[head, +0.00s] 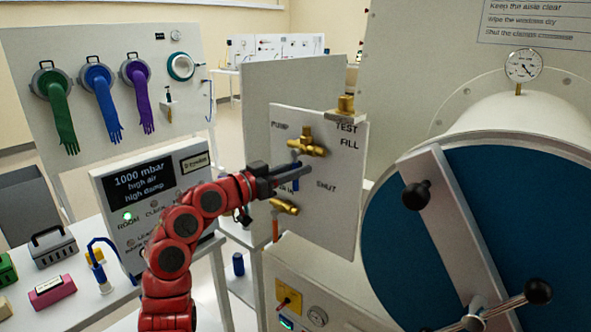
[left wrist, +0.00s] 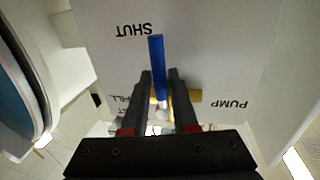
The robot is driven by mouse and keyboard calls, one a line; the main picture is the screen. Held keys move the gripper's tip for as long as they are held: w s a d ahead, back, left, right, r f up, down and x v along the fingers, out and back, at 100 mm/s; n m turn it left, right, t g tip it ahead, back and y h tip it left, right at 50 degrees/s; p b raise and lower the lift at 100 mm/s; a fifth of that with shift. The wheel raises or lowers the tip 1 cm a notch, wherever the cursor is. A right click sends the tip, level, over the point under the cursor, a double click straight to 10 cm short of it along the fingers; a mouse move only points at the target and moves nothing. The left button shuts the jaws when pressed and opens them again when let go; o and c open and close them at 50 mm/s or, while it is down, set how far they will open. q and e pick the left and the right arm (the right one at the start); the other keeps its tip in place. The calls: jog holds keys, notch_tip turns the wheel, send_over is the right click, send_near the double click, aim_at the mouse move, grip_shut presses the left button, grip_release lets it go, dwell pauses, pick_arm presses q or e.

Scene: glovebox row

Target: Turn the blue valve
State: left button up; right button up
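The blue valve's lever (head: 296,184) is on the white valve panel (head: 340,215), below a brass valve body (head: 309,146). It hangs roughly straight down, with SHUT printed to its right. In the left wrist view the blue lever (left wrist: 157,65) runs between the two dark fingers of my left gripper (left wrist: 160,75) and sticks out past their tips. Slim gaps seem to show beside the lever, so the fingers look open around it. In the head view my left gripper (head: 297,172) reaches the lever from the left and partly covers it. My right gripper is out of view.
A lower brass valve (head: 284,207) with an orange handle (head: 275,229) is just below the gripper. A round blue door (head: 395,235) with knobbed handles stands close on the right. A display panel (head: 145,190) stands behind my red arm.

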pick_arm(q)
grip_shut()
dwell(1.1)
